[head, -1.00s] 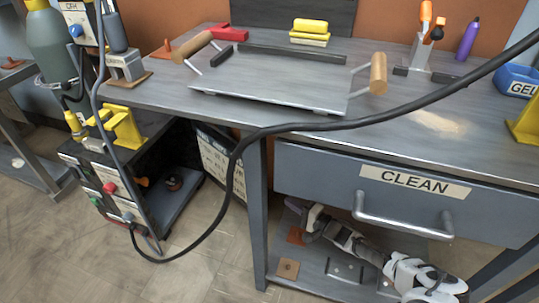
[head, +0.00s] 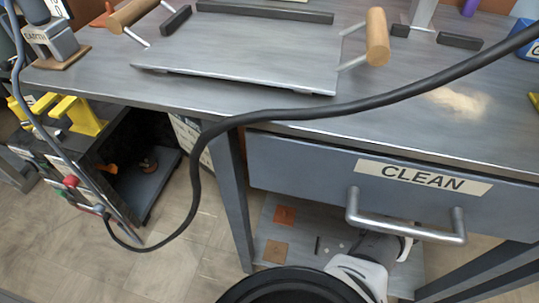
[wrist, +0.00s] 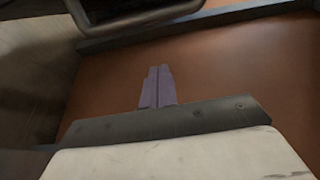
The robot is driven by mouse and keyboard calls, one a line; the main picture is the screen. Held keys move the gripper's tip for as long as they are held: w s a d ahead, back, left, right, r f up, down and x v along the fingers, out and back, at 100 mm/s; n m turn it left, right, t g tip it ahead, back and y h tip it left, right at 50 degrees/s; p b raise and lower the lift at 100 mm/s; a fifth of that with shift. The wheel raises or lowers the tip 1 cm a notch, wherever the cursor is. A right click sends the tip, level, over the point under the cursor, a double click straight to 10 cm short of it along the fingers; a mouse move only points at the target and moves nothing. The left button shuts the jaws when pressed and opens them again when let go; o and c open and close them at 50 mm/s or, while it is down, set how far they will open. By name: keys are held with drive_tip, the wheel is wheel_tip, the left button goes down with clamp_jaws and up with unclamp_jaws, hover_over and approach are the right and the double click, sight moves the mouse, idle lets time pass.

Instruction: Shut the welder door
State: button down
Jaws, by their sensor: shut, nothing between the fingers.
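The welder (head: 62,190) is the dark box with knobs and yellow parts at the left, beside the bench. Its side is open, showing a dark inside with a small round part on a grey floor plate. A pale panel with printed rows (head: 190,140) stands at its far right, partly behind the bench leg and cable; it looks like the open door, but I cannot be sure. In the wrist view, my gripper (wrist: 157,88) has its purple fingers together, empty, before a plain brown-orange surface. I cannot make out the fingers in the head view.
The steel bench (head: 330,125) fills the middle, with a drawer marked CLEAN (head: 390,180) and its protruding handle (head: 400,228). A black cable (head: 300,112) crosses the bench and hangs down to the welder. A lower shelf (head: 300,235) lies beneath. Tiled floor (head: 180,260) shows between welder and bench leg.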

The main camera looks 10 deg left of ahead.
drive_tip(key=s+a+p, duration=0.2)
drive_tip(key=a+p, duration=0.1)
drive_tip(key=shift+s+a, duration=0.25)
drive_tip(key=shift+s, duration=0.05)
